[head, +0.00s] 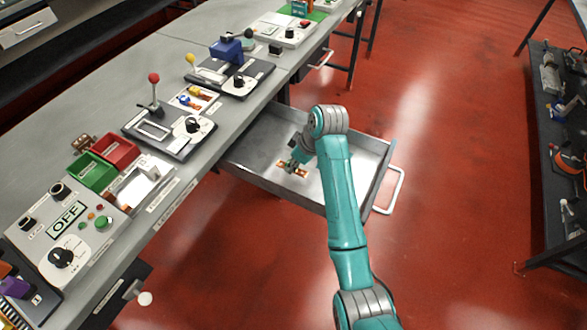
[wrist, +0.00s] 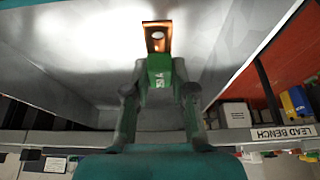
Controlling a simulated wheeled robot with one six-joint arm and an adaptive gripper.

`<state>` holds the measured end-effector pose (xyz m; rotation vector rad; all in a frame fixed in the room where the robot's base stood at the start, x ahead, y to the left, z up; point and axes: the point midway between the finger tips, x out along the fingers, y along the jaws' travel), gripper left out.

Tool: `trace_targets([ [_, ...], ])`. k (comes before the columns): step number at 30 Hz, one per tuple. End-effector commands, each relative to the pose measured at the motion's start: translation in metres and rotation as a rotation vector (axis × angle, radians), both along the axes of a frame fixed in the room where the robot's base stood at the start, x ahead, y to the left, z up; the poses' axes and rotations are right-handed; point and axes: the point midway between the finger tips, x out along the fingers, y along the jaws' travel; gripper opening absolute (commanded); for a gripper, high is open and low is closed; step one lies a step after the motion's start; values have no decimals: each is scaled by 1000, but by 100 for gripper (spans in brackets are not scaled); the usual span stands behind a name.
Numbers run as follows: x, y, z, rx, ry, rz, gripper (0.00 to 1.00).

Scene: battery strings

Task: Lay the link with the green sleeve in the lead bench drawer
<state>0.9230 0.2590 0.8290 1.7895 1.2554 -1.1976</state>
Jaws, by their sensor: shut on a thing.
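The link with the green sleeve (wrist: 160,72) has a copper end with a hole, pointing away from my gripper (wrist: 160,88). My gripper is shut on the link at its sleeve. In the head view the link's copper ends (head: 299,172) show at my gripper (head: 292,163), inside the outline of the open lead bench drawer (head: 258,175). The drawer is a grey metal tray pulled out from the bench, and its metal also fills much of the wrist view (wrist: 60,45). Whether the link touches the drawer floor, I cannot tell.
The drawer's front handle (head: 396,190) faces the red floor (head: 450,120). A lead bench label (wrist: 283,132) shows in the wrist view. The bench top (head: 160,55) holds switch panels, a lever with a red knob (head: 154,78), and red and green bins (head: 92,172). A dark shelf (head: 562,150) stands at right.

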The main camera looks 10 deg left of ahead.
Motion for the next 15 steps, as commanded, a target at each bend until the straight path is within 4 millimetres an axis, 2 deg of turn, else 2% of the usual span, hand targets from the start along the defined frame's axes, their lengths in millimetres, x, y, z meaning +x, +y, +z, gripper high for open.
trace_targets([
  [4, 0, 0, -10, 0, 0, 0, 0],
  [10, 0, 0, -36, 0, 0, -1, 0],
  [15, 0, 0, -39, 1, -1, 0, 0],
])
